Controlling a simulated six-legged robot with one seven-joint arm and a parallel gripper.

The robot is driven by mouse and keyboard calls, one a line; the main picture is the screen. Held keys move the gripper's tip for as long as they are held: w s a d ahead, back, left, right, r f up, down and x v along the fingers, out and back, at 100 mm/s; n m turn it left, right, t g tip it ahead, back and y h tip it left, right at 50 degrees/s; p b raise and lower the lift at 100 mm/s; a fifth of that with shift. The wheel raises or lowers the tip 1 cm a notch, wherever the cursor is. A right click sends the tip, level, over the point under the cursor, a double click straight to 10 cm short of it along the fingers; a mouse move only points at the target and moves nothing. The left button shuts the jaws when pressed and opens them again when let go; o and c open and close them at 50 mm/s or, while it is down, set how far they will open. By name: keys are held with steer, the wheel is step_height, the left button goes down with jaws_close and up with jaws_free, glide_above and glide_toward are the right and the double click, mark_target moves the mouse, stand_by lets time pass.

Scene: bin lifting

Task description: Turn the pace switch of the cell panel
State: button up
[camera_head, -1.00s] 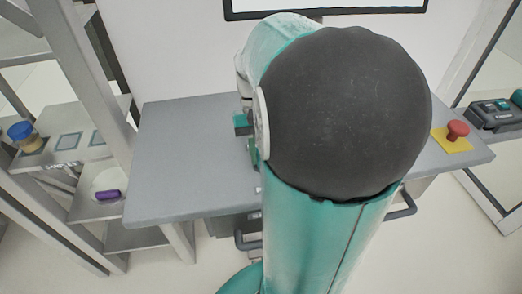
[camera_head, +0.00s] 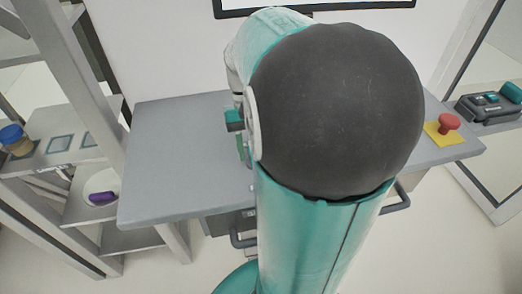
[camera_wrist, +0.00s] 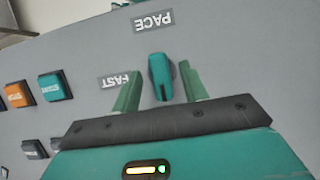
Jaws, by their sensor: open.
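The pace switch (camera_wrist: 160,77) is a teal knob on the grey cell panel (camera_wrist: 225,50). It sits below an upside-down PACE label (camera_wrist: 153,20) and to the right of a FAST label (camera_wrist: 120,82). My gripper (camera_wrist: 160,84) is open, with one green finger on each side of the knob in the wrist view. In the head view my arm hides the switch.
A teal START button (camera_wrist: 55,86) and an orange button (camera_wrist: 18,94) are left of the switch. A red mushroom button (camera_head: 449,122) stands at the right of the grey table (camera_head: 180,150). A shelf (camera_head: 60,140) stands at the left.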

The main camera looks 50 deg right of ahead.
step_height(320, 180, up, 3)
steer(key=shift+s+a, duration=0.1)
steer(key=shift+s, duration=0.05)
steer(key=s+a+r, duration=0.7)
steer(key=s+r, duration=0.2)
steer(key=s, duration=0.2)
steer(key=shift+s+a, duration=0.15)
steer(key=shift+a, duration=0.2)
